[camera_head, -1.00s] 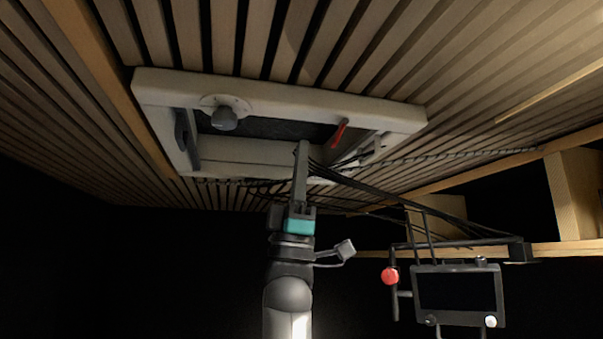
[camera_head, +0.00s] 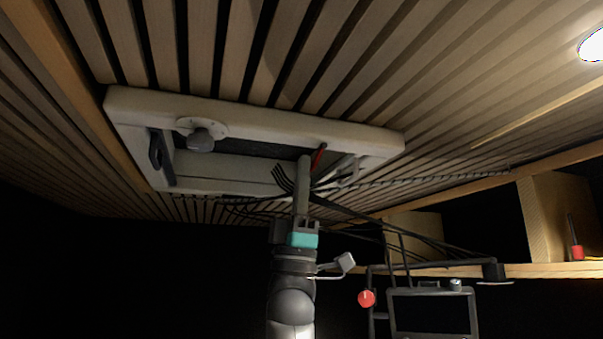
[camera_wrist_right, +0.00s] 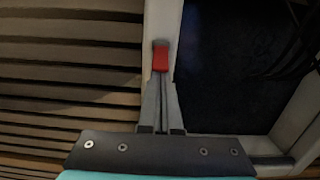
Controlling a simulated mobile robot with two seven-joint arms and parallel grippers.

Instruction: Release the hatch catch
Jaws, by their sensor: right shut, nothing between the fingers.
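The roof hatch (camera_head: 260,125) is a pale frame with a dark opening, set in the slatted ceiling. The red hatch catch (camera_head: 318,159) is a small lever at the right part of the frame. My right gripper (camera_head: 304,160) is shut and empty, reaching up with its tip just left of the catch in the head view. In the right wrist view the red catch (camera_wrist_right: 161,59) lies directly beyond the tips of the shut fingers (camera_wrist_right: 162,82). I cannot tell whether they touch. My left gripper is not in view.
A grey knob (camera_head: 201,139) sits on the frame's left part, near a dark handle (camera_head: 157,152). Black cables (camera_head: 380,222) run close to my right gripper. A monitor (camera_head: 432,312) on a black bracket and a wooden shelf (camera_head: 545,269) stand at lower right.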

